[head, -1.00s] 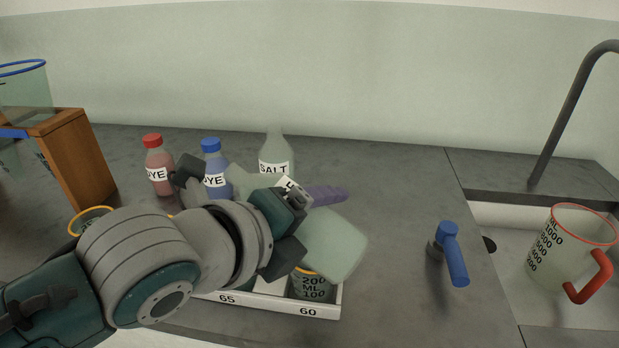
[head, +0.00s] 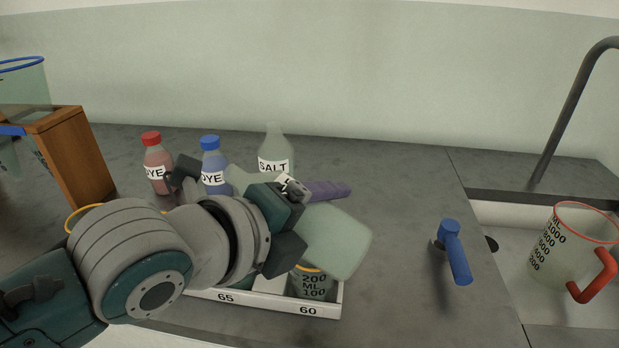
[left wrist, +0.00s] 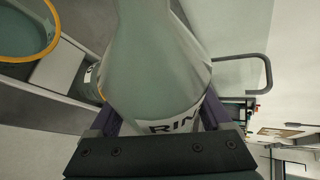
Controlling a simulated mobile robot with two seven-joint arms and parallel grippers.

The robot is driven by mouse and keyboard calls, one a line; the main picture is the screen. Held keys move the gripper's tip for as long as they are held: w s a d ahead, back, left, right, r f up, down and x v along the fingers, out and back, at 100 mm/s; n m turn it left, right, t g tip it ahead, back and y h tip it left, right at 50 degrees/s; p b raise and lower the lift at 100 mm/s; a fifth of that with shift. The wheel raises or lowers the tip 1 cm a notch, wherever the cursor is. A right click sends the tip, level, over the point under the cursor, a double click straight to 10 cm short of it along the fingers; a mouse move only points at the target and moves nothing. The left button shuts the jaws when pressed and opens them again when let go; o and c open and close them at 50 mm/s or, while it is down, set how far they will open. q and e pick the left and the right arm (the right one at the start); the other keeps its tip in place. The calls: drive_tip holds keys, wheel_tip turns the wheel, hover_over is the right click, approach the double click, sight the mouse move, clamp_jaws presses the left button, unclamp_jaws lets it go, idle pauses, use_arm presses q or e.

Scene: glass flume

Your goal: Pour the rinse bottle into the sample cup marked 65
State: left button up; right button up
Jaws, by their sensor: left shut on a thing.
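My left gripper (head: 300,205) is shut on the rinse bottle (head: 340,242), a pale translucent bottle. It is tilted far over above the tray, base to the lower right and neck to the upper left. In the left wrist view the bottle (left wrist: 160,70) fills the middle, with part of its label reading "RIN". The tray front carries the marks 65 and 60. My arm hides the cup place behind 65 in the head view. A cup (head: 314,286) with an orange rim stands behind 60. An orange-rimmed cup (left wrist: 22,58) shows in the left wrist view; its mark is unreadable. My right gripper is out of view.
A red dye bottle (head: 157,165), a blue dye bottle (head: 211,160) and a salt bottle (head: 275,150) stand behind my arm. A wooden block (head: 75,150) is at left. A blue-handled tap (head: 453,250) and a red-handled jug (head: 565,250) by the sink are at right.

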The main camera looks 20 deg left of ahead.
use_arm(q)
drive_tip(key=shift+d+h+b, duration=0.15)
drive_tip(key=shift+h+b, duration=0.15)
drive_tip(key=shift+b, duration=0.3)
idle(0.5)
drive_tip(key=shift+a+n+h, duration=0.2)
drive_tip(key=shift+n+h, duration=0.3)
drive_tip(key=shift+n, duration=0.3)
idle(2.3)
